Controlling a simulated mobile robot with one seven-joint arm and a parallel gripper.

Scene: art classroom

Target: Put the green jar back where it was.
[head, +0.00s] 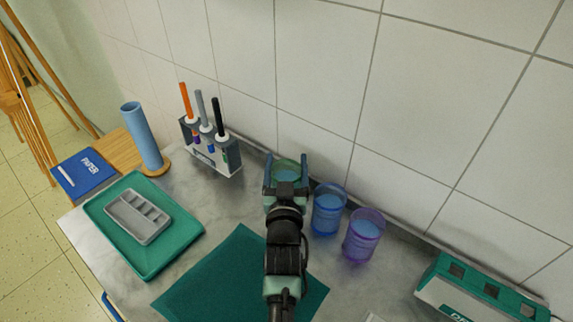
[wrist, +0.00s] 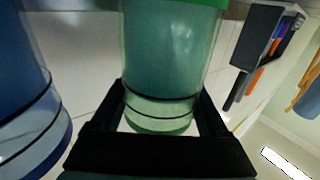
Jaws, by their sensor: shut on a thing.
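The green jar (head: 287,173) is see-through with bluish liquid in it. It stands between the fingers of my gripper (head: 286,163), which is shut on it, near the tiled wall. In the wrist view the green jar (wrist: 170,55) fills the middle, with a black finger on each side of it. A blue jar (head: 328,212) and a purple jar (head: 363,238) stand to its right along the wall. The blue jar also shows at the left of the wrist view (wrist: 25,95). My gripper hides the green jar's base, so I cannot tell whether it touches the counter.
A brush holder (head: 226,165) with several pens or brushes stands left of the gripper by the wall. A green tray (head: 181,254) with a grey palette (head: 137,217) lies at the left. A dark green mat (head: 205,285) lies in front. A green-and-white box (head: 480,290) sits at the right.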

